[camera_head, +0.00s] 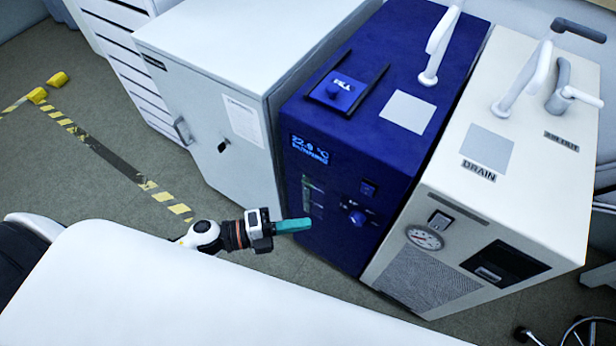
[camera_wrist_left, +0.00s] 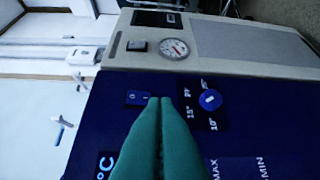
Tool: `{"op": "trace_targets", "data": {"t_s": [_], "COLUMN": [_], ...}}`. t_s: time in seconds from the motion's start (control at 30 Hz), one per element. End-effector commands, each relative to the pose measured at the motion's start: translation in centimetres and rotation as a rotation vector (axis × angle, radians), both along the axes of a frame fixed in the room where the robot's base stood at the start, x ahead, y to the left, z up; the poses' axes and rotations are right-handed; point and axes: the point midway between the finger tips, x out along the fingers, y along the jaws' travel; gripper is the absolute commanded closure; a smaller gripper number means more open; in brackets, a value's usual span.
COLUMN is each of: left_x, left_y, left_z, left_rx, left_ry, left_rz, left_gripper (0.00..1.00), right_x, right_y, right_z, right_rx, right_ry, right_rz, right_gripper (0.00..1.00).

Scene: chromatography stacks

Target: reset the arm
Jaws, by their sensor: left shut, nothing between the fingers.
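My left gripper (camera_head: 294,226) has teal fingers that are shut with nothing between them. In the head view it reaches in front of the blue unit (camera_head: 335,225), with its fingertips pointing right toward the unit's front panel. In the left wrist view the fingers (camera_wrist_left: 161,100) lie together over the blue panel, with their tips between a small switch (camera_wrist_left: 138,98) and a round blue knob (camera_wrist_left: 210,100). I cannot tell whether they touch the panel. My right gripper is in neither view.
A cream unit (camera_head: 425,285) marked DRAIN, with a gauge (camera_head: 425,237), stands right of the blue unit. A white cabinet (camera_head: 200,95) stands to the left. White pipes (camera_head: 440,45) rise from the tops. Yellow-black tape (camera_head: 110,155) marks the open floor at left.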

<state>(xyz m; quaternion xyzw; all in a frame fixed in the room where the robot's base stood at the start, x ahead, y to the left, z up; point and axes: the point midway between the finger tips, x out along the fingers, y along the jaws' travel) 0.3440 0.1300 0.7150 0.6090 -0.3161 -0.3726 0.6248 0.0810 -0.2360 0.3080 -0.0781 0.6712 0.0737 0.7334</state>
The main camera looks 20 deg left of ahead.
Motion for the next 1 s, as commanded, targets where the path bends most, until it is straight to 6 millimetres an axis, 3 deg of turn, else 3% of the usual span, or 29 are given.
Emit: {"op": "trace_targets", "data": {"t_s": [0.23,0.33,0.47,0.57,0.67,0.8,0.9,1.0], "left_x": [0.1,1.0,2.7,1.9,-1.2,-8.6,-14.7,-19.9], "left_y": [0.1,1.1,4.6,8.0,10.6,12.3,12.3,11.7], "left_z": [-0.2,-1.7,-7.2,-13.8,-20.3,-27.7,-31.3,-33.2], "left_rx": [-0.003,-0.031,-0.121,-0.202,-0.268,-0.325,-0.341,-0.343], "left_ry": [0.009,0.087,0.338,0.604,0.864,1.206,1.416,1.577], "left_rz": [0.01,0.094,0.358,0.629,0.886,1.215,1.414,1.567], "left_gripper": [1.0,1.0,1.0,1.0,1.0,1.0,1.0,1.0], "right_x": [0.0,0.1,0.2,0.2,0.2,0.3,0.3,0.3], "right_y": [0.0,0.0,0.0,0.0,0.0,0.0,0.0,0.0], "right_z": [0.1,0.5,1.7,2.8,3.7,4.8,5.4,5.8], "right_rx": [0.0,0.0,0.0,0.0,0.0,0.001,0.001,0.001], "right_ry": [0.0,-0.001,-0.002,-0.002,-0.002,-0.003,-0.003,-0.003], "right_rz": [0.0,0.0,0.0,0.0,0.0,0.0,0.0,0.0], "right_gripper": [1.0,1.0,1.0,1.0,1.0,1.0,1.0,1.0]}}
